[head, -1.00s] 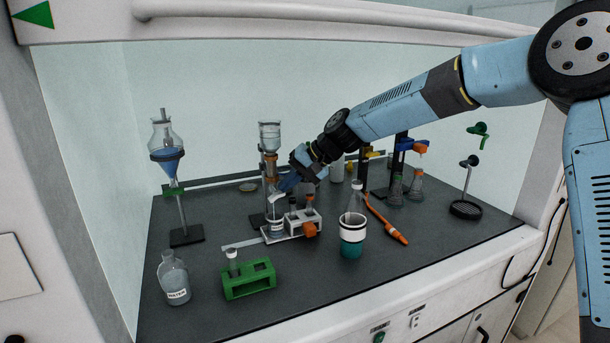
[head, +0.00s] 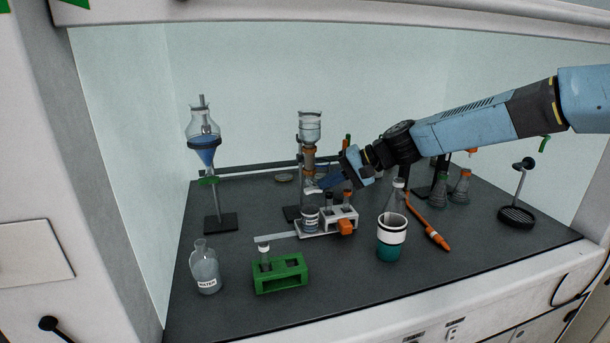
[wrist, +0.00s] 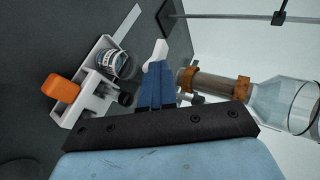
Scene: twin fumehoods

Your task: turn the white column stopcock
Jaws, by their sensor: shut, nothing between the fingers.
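The white column stopcock (wrist: 155,54) shows in the wrist view just past my fingertips, beside the lower end of the glass column (wrist: 210,84). In the head view it is a small pale shape (head: 312,190) below the orange-clamped column (head: 309,145). My gripper (wrist: 156,76) has its blue fingers together with nothing between them. The fingertips are at or very near the stopcock; I cannot tell whether they touch.
A white rack (head: 341,218) with an orange block and a labelled jar (head: 311,219) stand just below the column. A green rack (head: 281,273), water bottle (head: 205,268), teal-based cup (head: 391,238) and separating funnel (head: 204,145) stand around. The front middle bench is partly clear.

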